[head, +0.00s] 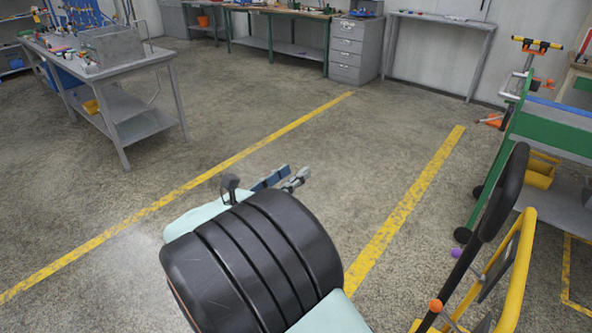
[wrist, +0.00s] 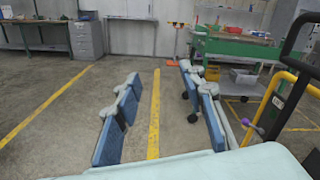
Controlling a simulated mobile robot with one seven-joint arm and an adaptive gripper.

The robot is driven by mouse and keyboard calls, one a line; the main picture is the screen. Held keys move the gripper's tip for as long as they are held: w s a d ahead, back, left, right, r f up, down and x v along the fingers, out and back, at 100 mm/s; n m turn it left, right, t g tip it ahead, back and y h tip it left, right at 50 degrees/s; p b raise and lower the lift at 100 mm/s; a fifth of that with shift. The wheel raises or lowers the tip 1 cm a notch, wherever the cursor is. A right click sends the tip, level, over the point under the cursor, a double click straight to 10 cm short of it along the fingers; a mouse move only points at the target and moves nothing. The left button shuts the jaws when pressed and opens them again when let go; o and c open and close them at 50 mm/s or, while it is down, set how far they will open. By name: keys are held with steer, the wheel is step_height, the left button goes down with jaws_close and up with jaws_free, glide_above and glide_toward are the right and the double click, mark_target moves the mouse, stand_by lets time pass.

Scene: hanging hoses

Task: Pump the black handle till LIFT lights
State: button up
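The black handle (head: 505,190) is a thick grip on a dark lever at the right of the head view, tilted up and to the right. It also shows at the right edge of the wrist view (wrist: 297,34). A yellow tubular frame (head: 517,265) stands beside the lever. My gripper (wrist: 159,73) is open and empty, its blue-padded fingers wide apart over bare floor. In the head view my gripper (head: 284,180) is partly hidden behind my dark arm link, well left of the handle and apart from it. No LIFT light shows.
A green cart (head: 550,135) stands behind the handle at the right. An orange ball (head: 436,305) and a purple ball (head: 457,253) are near the lever. A grey workbench (head: 150,62) stands at the left. The floor between the yellow lines is clear.

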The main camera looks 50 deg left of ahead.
steer(key=s, duration=0.6)
steer(key=shift+d+p, duration=0.35)
steer(key=shift+p, duration=0.1)
stand_by(0.7)
